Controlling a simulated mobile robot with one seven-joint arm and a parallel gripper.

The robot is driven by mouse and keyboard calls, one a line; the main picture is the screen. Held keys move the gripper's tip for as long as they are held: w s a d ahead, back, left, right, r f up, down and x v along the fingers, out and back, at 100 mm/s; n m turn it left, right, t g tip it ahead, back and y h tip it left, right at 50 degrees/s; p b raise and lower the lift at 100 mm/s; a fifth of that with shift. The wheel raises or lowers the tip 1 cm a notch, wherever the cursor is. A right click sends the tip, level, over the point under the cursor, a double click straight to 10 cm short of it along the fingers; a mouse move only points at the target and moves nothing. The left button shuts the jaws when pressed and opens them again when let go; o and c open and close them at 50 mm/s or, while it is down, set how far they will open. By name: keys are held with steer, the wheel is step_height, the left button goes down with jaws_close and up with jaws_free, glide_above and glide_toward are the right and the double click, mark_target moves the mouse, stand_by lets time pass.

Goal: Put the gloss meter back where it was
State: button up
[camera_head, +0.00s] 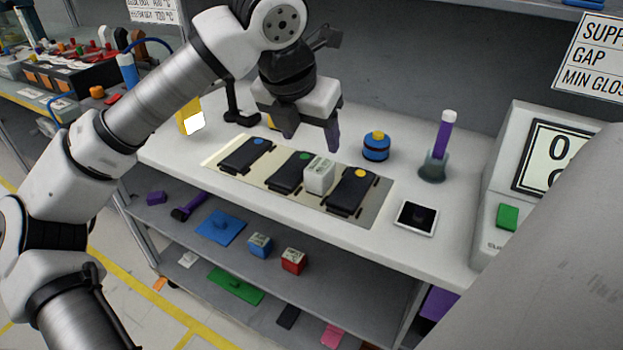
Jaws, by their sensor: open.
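A small white block (320,176) with dark print on its top sits between the green-dotted panel (293,171) and the yellow-dotted panel (351,193); it may be the gloss meter, but its print is too small to read. Whether it rests on a panel or on the strip is unclear. A third dark panel, blue-dotted (247,155), lies to the left.
A blue cylinder (376,148), a purple rod in a grey holder (434,166) and a white-rimmed dark pad (416,218) stand to the right. A display unit with a green button (508,217) is farther right. Blue (260,245) and red (293,261) blocks lie on the shelf below.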

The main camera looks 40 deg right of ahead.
mark_target(319, 165)
steer(key=x, duration=0.6)
steer(key=shift+d+f, duration=0.15)
steer(key=shift+d, duration=0.05)
steer(key=shift+w+p+x, duration=0.15)
steer(key=shift+p+x, duration=0.2)
steer(key=shift+x, duration=0.95)
steer(key=shift+w+p+x, duration=0.15)
steer(key=shift+p+x, duration=0.15)
steer(key=shift+x, duration=1.05)
steer(key=shift+c, duration=0.4)
steer(key=c, duration=1.2)
steer(key=shift+o, duration=0.2)
steer(key=shift+r, duration=0.2)
